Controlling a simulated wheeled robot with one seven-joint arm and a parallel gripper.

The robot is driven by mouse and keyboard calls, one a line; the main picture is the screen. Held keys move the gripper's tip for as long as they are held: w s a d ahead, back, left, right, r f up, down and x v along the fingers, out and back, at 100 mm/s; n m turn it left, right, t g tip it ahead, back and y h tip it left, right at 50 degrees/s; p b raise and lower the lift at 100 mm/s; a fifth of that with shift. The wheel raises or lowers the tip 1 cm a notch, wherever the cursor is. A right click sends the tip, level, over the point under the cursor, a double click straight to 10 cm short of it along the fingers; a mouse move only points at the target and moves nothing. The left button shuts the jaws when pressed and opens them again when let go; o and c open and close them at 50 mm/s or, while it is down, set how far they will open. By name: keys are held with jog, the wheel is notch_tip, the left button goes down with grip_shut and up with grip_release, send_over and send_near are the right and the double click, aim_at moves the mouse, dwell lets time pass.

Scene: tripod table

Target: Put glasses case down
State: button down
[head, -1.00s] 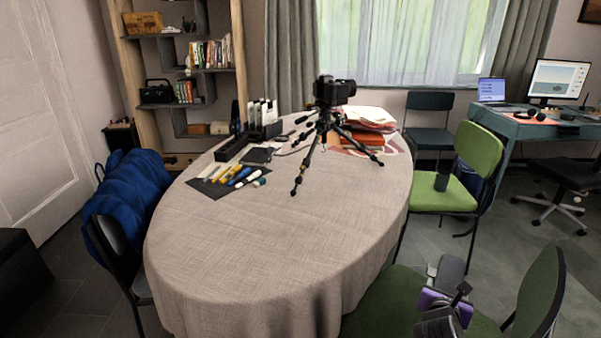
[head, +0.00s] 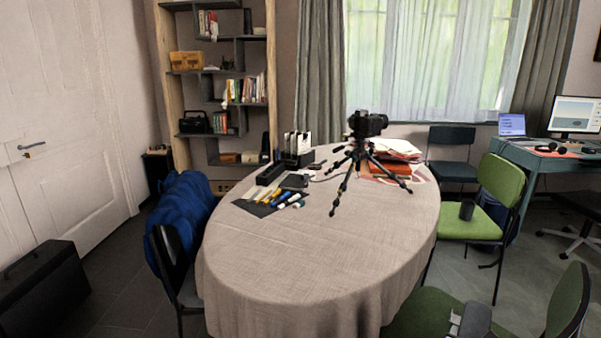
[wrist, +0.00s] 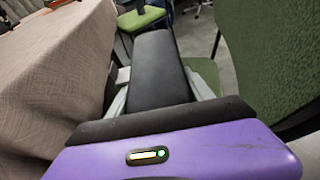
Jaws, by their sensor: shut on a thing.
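The glasses case (wrist: 160,70) is a long, dark, nearly black case with rounded edges. My gripper (wrist: 158,85) is shut on it, with a grey finger on each side. In the head view, the case (head: 477,319) and part of my gripper (head: 456,322) show at the bottom edge, in front of the near green chair. The rest of my gripper is cut off there. The table (head: 300,270), with a beige cloth, is to the left of the case. The case is held beyond the table's right edge.
The near half of the table is clear. A tripod with a camera (head: 368,125), papers and folders (head: 390,168), markers (head: 275,198) and black organizers stand on its far half. Green chairs (head: 500,185) (head: 570,305) flank the right side; a chair with a blue jacket (head: 183,215) is left.

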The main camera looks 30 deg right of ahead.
jog(key=shift+s+a, duration=0.1)
jog(key=shift+a, duration=0.15)
jog(key=shift+a+r, duration=0.2)
jog(key=shift+r, duration=0.15)
jog(key=shift+w+d, duration=0.15)
jog(key=shift+w, duration=0.3)
jog(key=shift+w+r, duration=0.1)
jog(key=shift+r, duration=0.2)
jog(key=w+a+n+t+y+p, duration=0.4)
jog(key=a+n, duration=0.1)
jog(key=a, duration=1)
jog(key=w+a+n+t+y+p, duration=0.3)
jog(key=a+n+y+p, duration=0.1)
jog(key=a, duration=1)
jog(key=s+a+n+t+y+p, duration=0.1)
jog(key=s+a+n+y+p, duration=0.2)
jog(key=a, duration=0.9)
jog(key=shift+a+n+y, duration=0.35)
jog(key=shift+n+y, duration=0.25)
jog(key=shift+y, duration=0.1)
jog(key=shift+a+r, duration=0.1)
jog(key=shift+a, duration=0.05)
